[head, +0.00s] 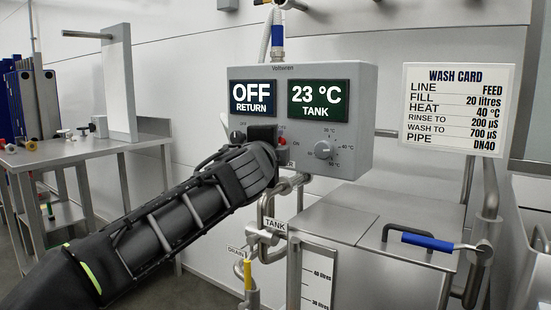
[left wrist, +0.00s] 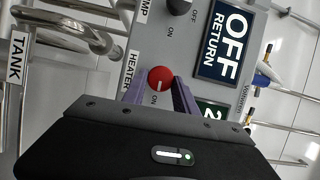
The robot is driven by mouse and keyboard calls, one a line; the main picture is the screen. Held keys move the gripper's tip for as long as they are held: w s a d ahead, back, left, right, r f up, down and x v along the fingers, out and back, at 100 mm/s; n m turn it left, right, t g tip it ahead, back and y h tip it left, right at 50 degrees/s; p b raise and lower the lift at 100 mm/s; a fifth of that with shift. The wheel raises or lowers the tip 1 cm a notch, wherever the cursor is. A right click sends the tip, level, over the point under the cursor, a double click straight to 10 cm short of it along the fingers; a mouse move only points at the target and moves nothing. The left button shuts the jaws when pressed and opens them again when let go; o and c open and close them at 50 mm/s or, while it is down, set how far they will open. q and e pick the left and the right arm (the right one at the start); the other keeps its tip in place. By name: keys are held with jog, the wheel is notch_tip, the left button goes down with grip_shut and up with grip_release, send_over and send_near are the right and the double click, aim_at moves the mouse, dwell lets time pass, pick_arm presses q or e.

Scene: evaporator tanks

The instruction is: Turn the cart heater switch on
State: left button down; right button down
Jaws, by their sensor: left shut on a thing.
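The grey control box (head: 350,157) hangs on the wall, with an "OFF RETURN" display and a "23 °C TANK" display. Its red heater switch (left wrist: 161,78) sits beside a "HEATER" label in the left wrist view, with "ON" printed close by. A pale mark shows on the knob, but its exact setting is hard to read. In the head view the red switch (head: 282,141) is partly hidden by my gripper. My left gripper (left wrist: 160,92) has its purple fingers on either side of the red knob and is shut on it. My right gripper is not in view.
A dark pump switch (left wrist: 180,6) is close to the heater switch. A grey temperature dial (head: 324,149) is to the right on the box. Below are tank pipes (head: 266,215) and a lidded tank (head: 345,212). A wash card (head: 457,108) hangs at right.

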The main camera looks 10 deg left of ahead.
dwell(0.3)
pick_arm(q)
jog(key=c, duration=1)
grip_release()
jog(key=s, duration=0.7)
jog(key=shift+s+b, duration=0.4)
